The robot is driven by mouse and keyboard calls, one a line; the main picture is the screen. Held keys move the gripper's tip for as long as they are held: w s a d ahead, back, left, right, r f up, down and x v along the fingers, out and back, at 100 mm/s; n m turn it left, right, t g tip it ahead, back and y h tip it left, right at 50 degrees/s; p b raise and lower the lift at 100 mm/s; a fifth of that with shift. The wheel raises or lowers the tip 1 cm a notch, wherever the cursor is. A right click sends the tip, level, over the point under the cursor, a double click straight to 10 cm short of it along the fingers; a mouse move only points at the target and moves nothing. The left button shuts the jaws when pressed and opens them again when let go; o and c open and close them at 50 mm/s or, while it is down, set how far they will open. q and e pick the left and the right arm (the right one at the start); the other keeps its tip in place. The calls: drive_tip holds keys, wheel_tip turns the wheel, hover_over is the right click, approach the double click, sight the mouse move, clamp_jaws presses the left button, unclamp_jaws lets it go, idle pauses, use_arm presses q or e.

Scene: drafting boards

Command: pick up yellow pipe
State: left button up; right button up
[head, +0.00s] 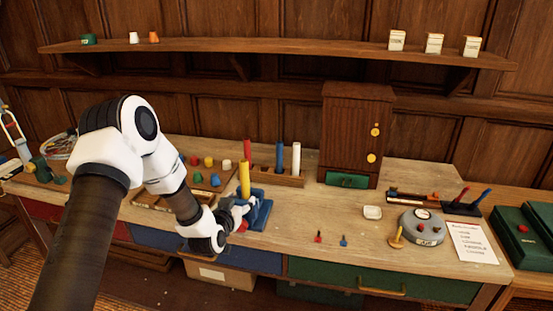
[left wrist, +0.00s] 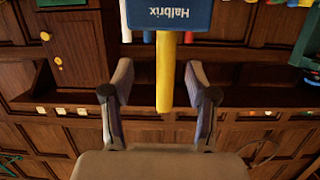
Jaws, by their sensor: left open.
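The yellow pipe (head: 244,178) stands upright in a blue holder (head: 262,215) near the front of the bench. My left gripper (head: 241,207) is low at the holder, close to the pipe's lower part, and partly hides the holder. In the left wrist view, which looks upside down, the yellow pipe (left wrist: 166,75) lines up between the two spread fingers of my left gripper (left wrist: 158,80), with a gap on each side. The holder's blue face (left wrist: 170,15) reads "Halbrix". My right gripper is not in view.
Behind the holder, a wooden rack (head: 285,177) holds red, blue and white pipes. Coloured pegs (head: 208,162) stand to the left. A brown cabinet (head: 352,125) stands at the back. The bench right of the holder is mostly clear, with small pegs and a white dish (head: 372,212).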

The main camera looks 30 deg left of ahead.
sight(244, 181)
use_arm(q)
drive_tip(key=r, duration=0.2)
drive_tip(key=w+a+r, duration=0.1)
drive_tip(key=shift+a+r, duration=0.1)
drive_tip(key=shift+r, duration=0.25)
drive_tip(key=p+x, duration=0.3)
drive_tip(key=x, duration=0.3)
drive_tip(key=shift+w, duration=0.3)
drive_tip(key=shift+w+a, duration=0.1)
drive_tip(key=shift+f, duration=0.1)
clamp_jaws()
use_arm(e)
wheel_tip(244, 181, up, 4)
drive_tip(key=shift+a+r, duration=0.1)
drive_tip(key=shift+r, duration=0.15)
